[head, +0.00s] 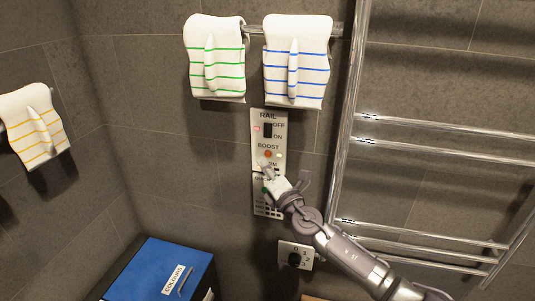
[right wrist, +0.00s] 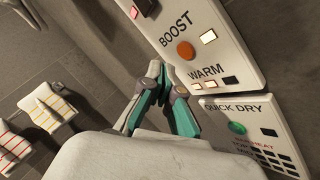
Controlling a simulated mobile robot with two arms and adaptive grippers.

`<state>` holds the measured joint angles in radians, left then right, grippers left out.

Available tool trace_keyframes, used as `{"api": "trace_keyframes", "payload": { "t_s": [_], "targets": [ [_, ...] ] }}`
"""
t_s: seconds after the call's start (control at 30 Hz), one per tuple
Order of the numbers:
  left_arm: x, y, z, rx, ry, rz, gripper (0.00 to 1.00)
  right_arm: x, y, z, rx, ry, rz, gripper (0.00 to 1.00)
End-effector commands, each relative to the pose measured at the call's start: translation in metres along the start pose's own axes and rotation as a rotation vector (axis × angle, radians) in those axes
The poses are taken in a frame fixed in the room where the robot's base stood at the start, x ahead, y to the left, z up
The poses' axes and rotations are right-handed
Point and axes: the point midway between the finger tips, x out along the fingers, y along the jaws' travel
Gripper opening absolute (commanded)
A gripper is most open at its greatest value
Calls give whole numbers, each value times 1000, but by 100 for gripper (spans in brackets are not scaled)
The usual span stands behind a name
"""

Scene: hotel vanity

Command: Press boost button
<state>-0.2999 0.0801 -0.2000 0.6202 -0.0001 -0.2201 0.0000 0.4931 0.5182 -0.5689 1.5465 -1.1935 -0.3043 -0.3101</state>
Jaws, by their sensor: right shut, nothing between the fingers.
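The boost button (head: 268,154) is a small round orange-red button on the white rail panel (head: 283,118), under the word BOOST. In the right wrist view the boost button (right wrist: 186,51) shows clear and uncovered, with a lit indicator (right wrist: 208,36) to its right. My right gripper (head: 267,170) is shut and empty, just below the button in the head view. In the right wrist view its fingertips (right wrist: 156,70) are left of and below the button, apart from it in the picture; I cannot tell whether they touch the panel. My left gripper is not in view.
A rail switch (head: 267,130) sits above the button. A quick dry panel with a green button (right wrist: 237,128) is below. A dial plate (head: 284,246) is lower. Towels hang above (head: 297,85); a metal towel rail (head: 347,130) stands right, a blue-lidded box (head: 155,265) lower left.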

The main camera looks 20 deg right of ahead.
Motion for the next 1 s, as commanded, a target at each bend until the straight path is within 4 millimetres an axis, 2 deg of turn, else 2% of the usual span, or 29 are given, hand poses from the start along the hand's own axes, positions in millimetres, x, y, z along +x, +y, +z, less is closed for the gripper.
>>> {"api": "trace_keyframes", "payload": {
  "t_s": [0.4, 0.9, 1.0],
  "targets": [
    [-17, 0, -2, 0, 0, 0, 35, -29, 22, -20, 1, 0, -1, 0],
    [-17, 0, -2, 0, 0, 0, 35, -33, 24, -23, 0, -1, -1, 0],
    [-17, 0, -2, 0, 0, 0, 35, -38, 21, -25, 43, -16, -18, 0]
  ]
}}
